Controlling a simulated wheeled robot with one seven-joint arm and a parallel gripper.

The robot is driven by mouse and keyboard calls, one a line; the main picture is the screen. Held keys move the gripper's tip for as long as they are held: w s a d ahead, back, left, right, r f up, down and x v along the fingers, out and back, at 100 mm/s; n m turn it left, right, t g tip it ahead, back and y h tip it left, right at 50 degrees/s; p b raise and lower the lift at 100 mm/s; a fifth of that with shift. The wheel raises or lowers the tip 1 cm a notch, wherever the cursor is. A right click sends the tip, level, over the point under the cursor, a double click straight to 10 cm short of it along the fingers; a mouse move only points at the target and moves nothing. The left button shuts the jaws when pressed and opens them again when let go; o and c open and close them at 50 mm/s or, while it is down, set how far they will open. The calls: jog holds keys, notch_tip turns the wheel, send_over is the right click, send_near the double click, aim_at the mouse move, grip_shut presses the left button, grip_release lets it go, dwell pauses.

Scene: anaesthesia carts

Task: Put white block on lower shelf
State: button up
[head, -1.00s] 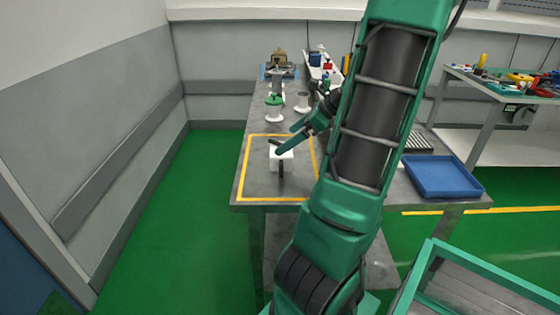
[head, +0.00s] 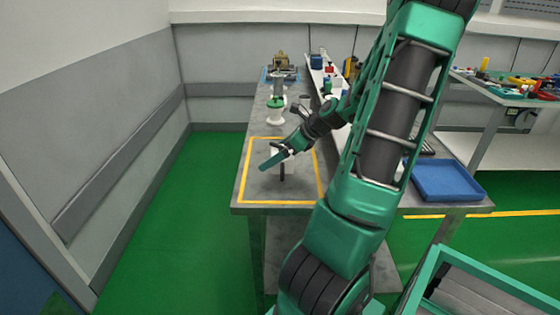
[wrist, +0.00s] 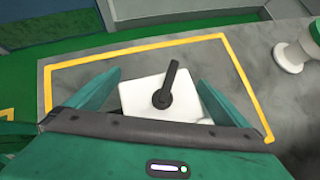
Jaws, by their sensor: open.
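The white block (head: 289,167) stands on the grey metal table inside the yellow outlined square. It has a black lever handle on it, seen clearly in the wrist view, where the block (wrist: 140,97) sits between my fingers. My gripper (head: 275,157) is open at the block, with one green finger on each side in the wrist view (wrist: 152,92). A gap shows beside the left finger; I cannot tell whether the right finger touches the block. In the head view my gripper partly hides the block. The lower shelf (head: 285,245) under the table shows in part, behind my arm.
A green-and-white valve piece (head: 276,108) stands behind the yellow square. A blue tray (head: 447,180) lies at the table's right. A teal-framed cart (head: 480,262) stands at the lower right. The green floor left of the table is clear.

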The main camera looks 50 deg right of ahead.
jog(key=shift+w+a+f, duration=0.1)
jog(key=shift+w+f, duration=0.15)
jog(key=c, duration=1)
jog(key=shift+c, duration=0.5)
